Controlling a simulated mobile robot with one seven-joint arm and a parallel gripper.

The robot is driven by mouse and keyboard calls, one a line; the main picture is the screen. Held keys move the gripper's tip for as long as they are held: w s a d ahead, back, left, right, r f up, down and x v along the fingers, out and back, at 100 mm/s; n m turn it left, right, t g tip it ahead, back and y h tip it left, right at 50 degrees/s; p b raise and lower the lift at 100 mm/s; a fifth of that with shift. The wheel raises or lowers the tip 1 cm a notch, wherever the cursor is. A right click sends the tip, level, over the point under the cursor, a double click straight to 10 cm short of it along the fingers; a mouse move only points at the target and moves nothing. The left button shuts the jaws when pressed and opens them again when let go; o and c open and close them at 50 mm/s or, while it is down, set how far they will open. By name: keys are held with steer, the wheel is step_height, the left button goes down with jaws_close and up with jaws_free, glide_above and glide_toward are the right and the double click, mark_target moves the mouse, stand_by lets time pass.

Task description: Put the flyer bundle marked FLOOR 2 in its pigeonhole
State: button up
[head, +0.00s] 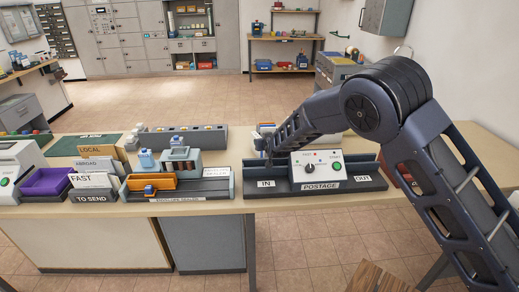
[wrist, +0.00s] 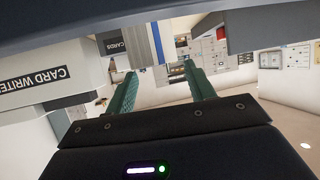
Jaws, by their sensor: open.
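I cannot make out a flyer bundle marked FLOOR 2 in either view. A dark rack of small compartments (head: 56,30) hangs on the far left wall; its labels are too small to read, and I cannot tell if it holds the bundle's pigeonhole. My gripper shows in the wrist view (wrist: 160,70) with two green fingers apart and nothing between them. In the head view my arm reaches left over the postage machine (head: 318,170), and its end is near the IN side, partly hidden.
The long table holds the envelope sealer (head: 180,190), a purple tray (head: 46,182) and LOCAL, ABROAD and FAST sorters (head: 97,152). The wrist view is upside down and shows a card writer (wrist: 40,85) close by on the left. Open tiled floor (head: 200,100) lies beyond the table.

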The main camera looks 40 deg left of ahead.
steer(key=shift+r+x, duration=0.15)
steer(key=shift+x, duration=0.95)
steer(key=shift+r+x, duration=0.1)
steer(key=shift+x, duration=1)
steer(key=shift+a, duration=0.1)
steer(key=shift+c, duration=0.4)
jaws_close()
